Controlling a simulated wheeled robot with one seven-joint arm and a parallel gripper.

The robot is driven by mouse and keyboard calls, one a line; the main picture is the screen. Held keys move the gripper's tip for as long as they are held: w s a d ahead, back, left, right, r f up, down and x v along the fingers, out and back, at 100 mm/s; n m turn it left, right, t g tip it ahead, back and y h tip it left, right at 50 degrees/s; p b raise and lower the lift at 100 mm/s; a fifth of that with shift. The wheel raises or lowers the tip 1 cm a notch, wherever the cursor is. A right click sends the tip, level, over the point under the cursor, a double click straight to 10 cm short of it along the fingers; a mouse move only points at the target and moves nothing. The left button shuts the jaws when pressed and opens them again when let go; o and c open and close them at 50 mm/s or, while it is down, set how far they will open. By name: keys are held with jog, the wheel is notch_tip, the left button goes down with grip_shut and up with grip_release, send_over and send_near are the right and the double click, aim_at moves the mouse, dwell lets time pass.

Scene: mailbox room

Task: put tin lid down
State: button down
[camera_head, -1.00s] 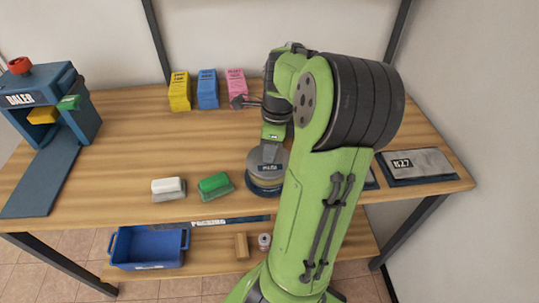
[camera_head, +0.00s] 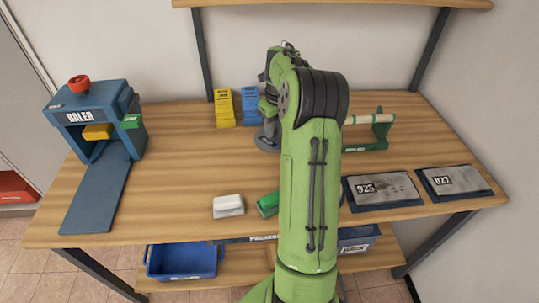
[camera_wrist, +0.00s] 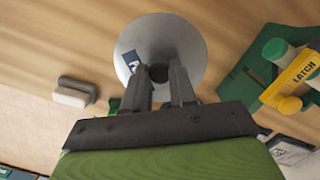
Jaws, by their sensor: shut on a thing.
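The tin lid (camera_wrist: 192,42) is a round grey disc with a darker centre and a small blue-and-white label near its left edge. In the wrist view, my gripper (camera_wrist: 162,75) has its two dark fingers at the middle of the lid, shut on it. In the head view, my gripper's grey end (camera_head: 268,138) shows at the back middle of the bench, partly behind my green arm. The lid's underside, and whether it touches the bench, cannot be told. The tin itself is not visible.
A blue baler (camera_head: 92,122) stands at the left. Yellow (camera_head: 224,108) and blue (camera_head: 250,103) blocks stand at the back. White (camera_head: 228,206) and green (camera_head: 267,204) blocks lie at the front. A green roller stand (camera_head: 375,130) and dark plates (camera_head: 382,190) are at the right.

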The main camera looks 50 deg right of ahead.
notch_tip(320, 180, down, 9)
jog(key=shift+s+f+b, duration=0.1)
jog(key=shift+s+b, duration=0.05)
jog(key=shift+b, duration=0.9)
jog(key=c, duration=0.9)
grip_release()
